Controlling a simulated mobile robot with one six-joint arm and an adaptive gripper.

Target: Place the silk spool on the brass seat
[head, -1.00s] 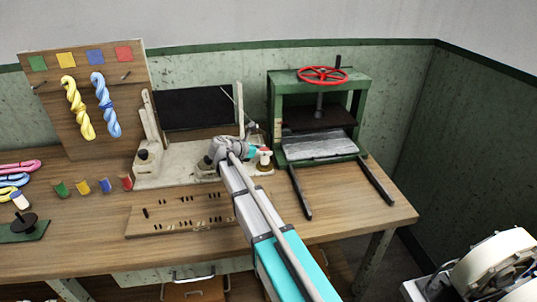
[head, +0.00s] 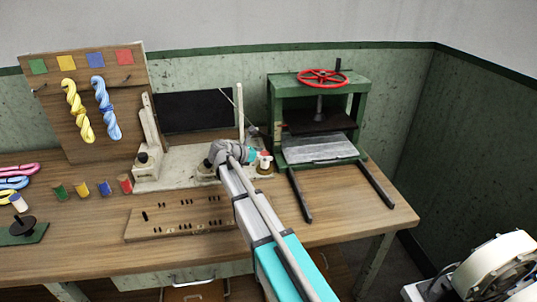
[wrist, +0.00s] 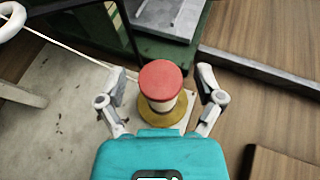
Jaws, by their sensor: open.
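The silk spool (wrist: 160,82) has a red top and a pale body. It stands upright on the round brass seat (wrist: 176,116) in the wrist view. In the head view the spool (head: 265,158) shows just right of my gripper (head: 251,156), at the right end of the pale base. My gripper (wrist: 160,75) is open, with one finger on each side of the spool and a visible gap to each. The spool's underside and its contact with the seat are hidden.
A green press (head: 275,120) with a red wheel stands close behind and right, its two dark rails reaching forward. A thin thread and pale post rise to the left. A wooden peg board (head: 180,217) and several small coloured spools (head: 104,187) lie left on the bench.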

